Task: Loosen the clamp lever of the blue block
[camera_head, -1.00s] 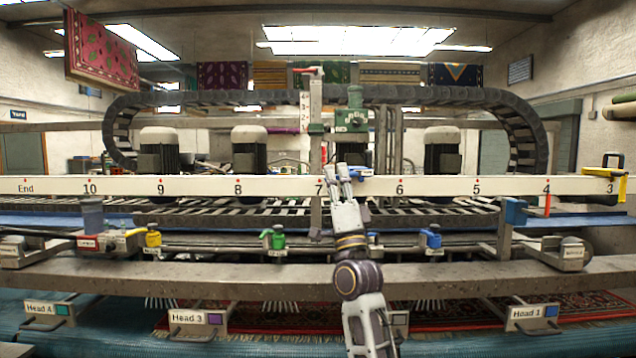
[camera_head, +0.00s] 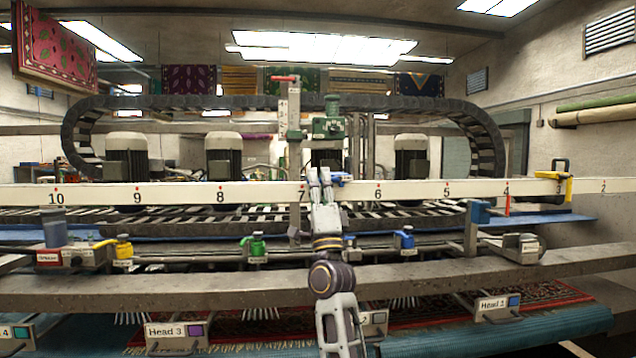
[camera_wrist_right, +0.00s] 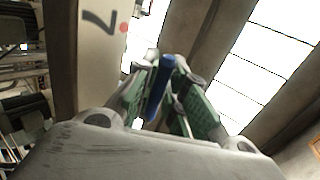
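The blue block (camera_head: 340,180) sits on the white numbered beam between marks 7 and 6, partly hidden behind my right gripper (camera_head: 319,172). My right gripper is raised in front of the beam, just left of the visible part of the block. In the right wrist view, a blue bar (camera_wrist_right: 159,88), seemingly the clamp lever, stands between the green-padded fingers (camera_wrist_right: 163,98). It is close to the left finger, with a gap towards the right one. The fingers look apart; contact with the bar cannot be told. My left gripper is not in view.
The numbered beam (camera_head: 250,193) runs across the view. A yellow clamp (camera_head: 567,188) is on its right part. Below are green (camera_head: 257,245), blue (camera_head: 404,239) and yellow (camera_head: 123,250) valves, and a grey rail (camera_head: 200,290). A green fitting (camera_head: 328,126) stands above the beam.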

